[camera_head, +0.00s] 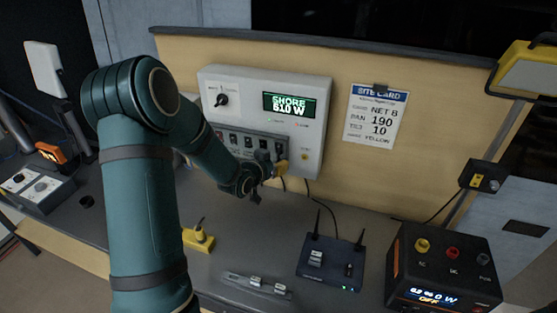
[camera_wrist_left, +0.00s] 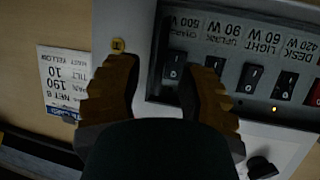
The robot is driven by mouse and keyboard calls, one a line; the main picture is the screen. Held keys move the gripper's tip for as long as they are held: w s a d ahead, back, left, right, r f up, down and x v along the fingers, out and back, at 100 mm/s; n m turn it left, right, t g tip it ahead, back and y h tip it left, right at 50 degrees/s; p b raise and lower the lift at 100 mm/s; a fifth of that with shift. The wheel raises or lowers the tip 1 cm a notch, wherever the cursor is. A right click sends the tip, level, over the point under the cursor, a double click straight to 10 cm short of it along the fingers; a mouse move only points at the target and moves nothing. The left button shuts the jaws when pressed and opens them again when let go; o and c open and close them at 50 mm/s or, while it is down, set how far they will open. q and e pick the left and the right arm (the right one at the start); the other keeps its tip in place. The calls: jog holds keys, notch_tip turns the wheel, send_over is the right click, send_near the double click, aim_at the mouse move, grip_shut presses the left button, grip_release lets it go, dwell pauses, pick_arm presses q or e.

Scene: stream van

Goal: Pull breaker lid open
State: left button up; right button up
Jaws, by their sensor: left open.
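A grey frame edge (camera_wrist_left: 158,30) runs along the end of the row. It seems to belong to the lid, which looks see-through and lies flat over the switches. My left gripper (camera_head: 270,168) is at the bay's lower right end. Contact cannot be told. My right gripper is out of view.
A router (camera_head: 330,262) with two antennas and a dark power unit (camera_head: 443,270) stand on the grey desk below. A site card (camera_head: 376,115) is pinned right of the box.

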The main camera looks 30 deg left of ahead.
aim_at(278, 161)
pick_arm(q)
jog(key=shift+x, duration=1.55)
grip_shut()
jog(key=shift+s, duration=0.2)
